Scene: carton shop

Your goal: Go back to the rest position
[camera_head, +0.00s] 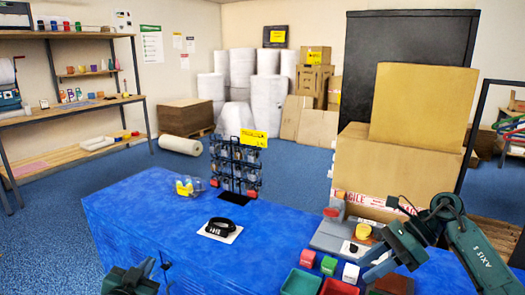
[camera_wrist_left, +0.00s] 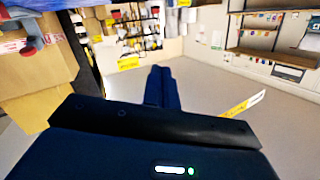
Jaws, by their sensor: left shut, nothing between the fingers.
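My left gripper (camera_head: 146,268) shows at the bottom left of the head view, low in front of the blue table's near left edge. In the left wrist view its dark fingers (camera_wrist_left: 158,86) lie together, shut with nothing between them. My right gripper (camera_head: 372,264) comes in from the right in the head view, over the right part of the table near the small blocks. Whether its fingers are open or shut is unclear from this angle.
The blue table (camera_head: 150,222) holds a wire rack (camera_head: 236,168), a black coiled strap (camera_head: 220,227) on a white card, and red (camera_head: 307,258), green and white blocks beside bins. Large cartons (camera_head: 400,165) stand at the back right. The table's left part is mostly clear.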

